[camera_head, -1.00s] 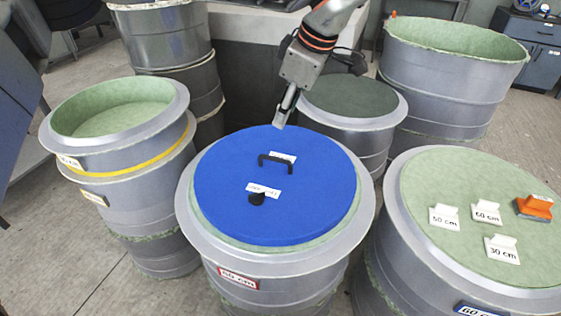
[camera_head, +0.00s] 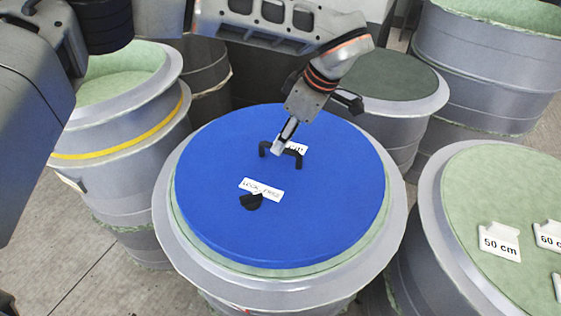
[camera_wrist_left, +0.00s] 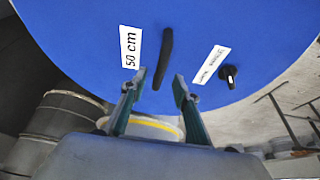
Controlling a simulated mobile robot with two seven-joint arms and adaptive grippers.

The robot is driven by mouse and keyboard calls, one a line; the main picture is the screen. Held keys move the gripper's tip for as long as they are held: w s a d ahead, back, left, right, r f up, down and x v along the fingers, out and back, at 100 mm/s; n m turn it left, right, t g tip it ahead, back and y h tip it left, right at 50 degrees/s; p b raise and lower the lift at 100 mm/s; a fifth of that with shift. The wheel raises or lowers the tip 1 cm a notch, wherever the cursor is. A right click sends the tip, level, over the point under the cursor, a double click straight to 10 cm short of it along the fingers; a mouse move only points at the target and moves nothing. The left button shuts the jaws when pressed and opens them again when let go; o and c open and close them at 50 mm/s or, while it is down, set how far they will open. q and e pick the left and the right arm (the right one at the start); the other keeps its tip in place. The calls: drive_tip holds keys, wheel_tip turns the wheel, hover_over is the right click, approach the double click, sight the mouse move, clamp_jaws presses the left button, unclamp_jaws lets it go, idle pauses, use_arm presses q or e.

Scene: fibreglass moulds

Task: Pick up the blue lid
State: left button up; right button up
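The blue lid (camera_head: 330,215) lies flat on the middle grey mould. It has a black arched handle (camera_head: 299,162), a small black knob (camera_head: 251,202) and white labels. My left gripper (camera_head: 280,146) is above the lid, with its tips close to the handle. In the left wrist view, its two fingers (camera_wrist_left: 155,85) are apart, with the dark handle (camera_wrist_left: 165,55) lined up between them and slightly beyond the tips. I cannot tell whether the tips touch the lid. The blue lid fills the top of that view (camera_wrist_left: 90,30). My right gripper is not in view.
A mould with a yellow band (camera_head: 120,150) stands at the left. A green-topped mould (camera_head: 480,185) with white size tags (camera_head: 499,242) stands at the right. A dark-topped mould (camera_head: 385,85) and a tall open mould (camera_head: 490,65) stand behind.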

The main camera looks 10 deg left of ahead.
sight(280, 158)
use_arm(q)
drive_tip(key=x, duration=0.2)
drive_tip(key=b+x, duration=0.1)
drive_tip(key=x, duration=0.1)
drive_tip(key=shift+d+f, duration=0.2)
drive_tip(key=shift+d, duration=0.05)
drive_tip(key=shift+a+f, duration=0.1)
drive_tip(key=shift+f, duration=0.1)
drive_tip(key=shift+r, duration=0.15)
clamp_jaws()
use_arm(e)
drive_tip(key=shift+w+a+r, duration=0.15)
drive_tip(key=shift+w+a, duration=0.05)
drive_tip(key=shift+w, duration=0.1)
